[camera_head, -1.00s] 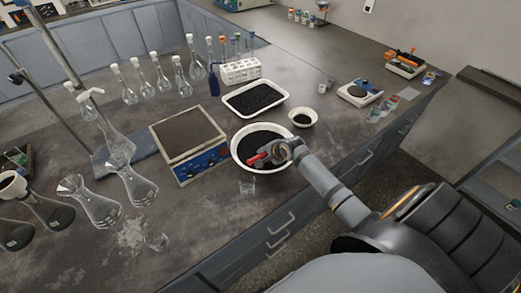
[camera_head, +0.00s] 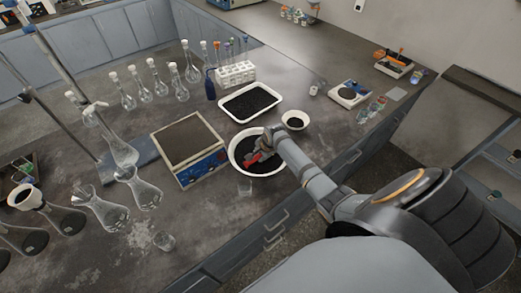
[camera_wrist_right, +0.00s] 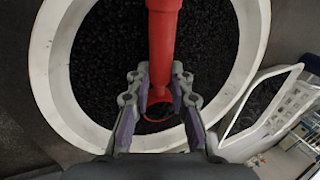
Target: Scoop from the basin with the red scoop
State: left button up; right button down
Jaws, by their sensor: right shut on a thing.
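The white basin (camera_head: 233,155) stands near the front edge of the bench, holding dark granules. It also shows in the right wrist view, where its white rim (camera_wrist_right: 252,40) surrounds the black material (camera_wrist_right: 100,60). My right gripper (camera_head: 266,147) is over the basin, shut on the red scoop (camera_head: 252,158). In the right wrist view, my right gripper (camera_wrist_right: 160,85) has its fingers on both sides of the ringed lower end of the red scoop (camera_wrist_right: 163,40). The scoop's far end is out of that view, so its load cannot be told. My left gripper is not in view.
A white tray (camera_head: 227,111) of dark granules lies behind the basin, and a small bowl (camera_head: 303,124) stands right of it. A sieve shaker or balance (camera_head: 190,153) is to the left. Several flasks fill the left side.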

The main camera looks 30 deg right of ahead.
jog(key=shift+w+r+p, duration=0.2)
jog(key=shift+r+p, duration=0.15)
jog(key=shift+r, duration=0.25)
jog(key=shift+w+r+p, duration=0.2)
jog(key=shift+r+p, duration=0.15)
jog(key=shift+r, duration=0.2)
jog(key=shift+r+g, duration=0.25)
jog(key=shift+g, duration=0.15)
jog(key=shift+w+r+g+p, duration=0.25)
jog(key=shift+g+p, duration=0.1)
jog(key=shift+g, duration=0.15)
jog(key=shift+w+a+r+g+b, duration=0.15)
jog(key=shift+r+g+b, duration=0.4)
jog(key=shift+g, duration=0.45)
jog(key=shift+r, duration=0.15)
